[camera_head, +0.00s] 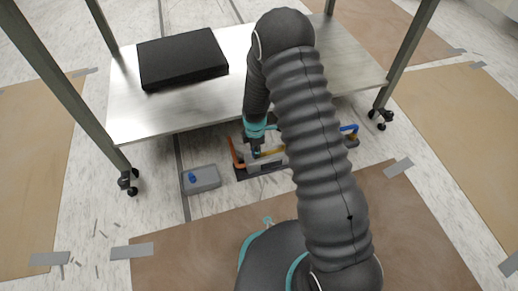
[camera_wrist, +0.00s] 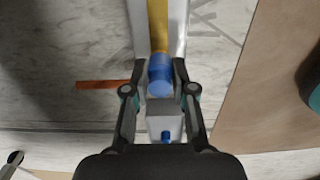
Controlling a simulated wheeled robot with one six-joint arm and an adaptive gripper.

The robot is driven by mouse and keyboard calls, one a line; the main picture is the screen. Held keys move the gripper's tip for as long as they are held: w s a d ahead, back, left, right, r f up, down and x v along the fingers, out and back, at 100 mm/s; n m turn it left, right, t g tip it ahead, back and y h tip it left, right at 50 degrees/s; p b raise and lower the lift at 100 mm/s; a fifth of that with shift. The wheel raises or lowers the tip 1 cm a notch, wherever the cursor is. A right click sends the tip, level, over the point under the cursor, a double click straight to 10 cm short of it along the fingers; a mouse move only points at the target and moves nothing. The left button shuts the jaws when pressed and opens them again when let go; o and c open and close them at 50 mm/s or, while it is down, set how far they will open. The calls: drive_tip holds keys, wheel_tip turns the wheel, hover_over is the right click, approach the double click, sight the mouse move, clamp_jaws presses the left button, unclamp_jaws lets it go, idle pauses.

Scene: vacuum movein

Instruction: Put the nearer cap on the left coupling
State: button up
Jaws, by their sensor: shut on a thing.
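My gripper (camera_wrist: 160,72) is shut on a blue cap (camera_wrist: 159,80), gripped at its sides. In the wrist view the cap lines up with the end of a yellow pipe (camera_wrist: 158,20); I cannot tell if it is seated on it or just in front. In the head view my gripper (camera_head: 256,151) is low at the left end of the pipe fixture, by the yellow pipe (camera_head: 272,152); the held cap is not clear there. Another blue cap (camera_head: 192,177) is on the grey box (camera_head: 207,183); it also shows in the wrist view (camera_wrist: 166,137).
The metal table (camera_head: 130,116) with a black box (camera_head: 182,58) overhangs behind. My arm hides part of the fixture. Floor left of the grey box is open.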

drive_tip(key=shift+f, duration=0.1)
idle(0.3)
drive_tip(key=o, duration=0.8)
drive_tip(key=shift+o, duration=0.8)
drive_tip(key=o, duration=0.3)
drive_tip(key=shift+o, duration=0.2)
drive_tip(key=shift+s, duration=0.1)
drive_tip(key=shift+r, duration=0.2)
wheel_tip(320, 180, up, 16)
drive_tip(key=p, duration=0.9)
drive_tip(key=shift+f, duration=0.15)
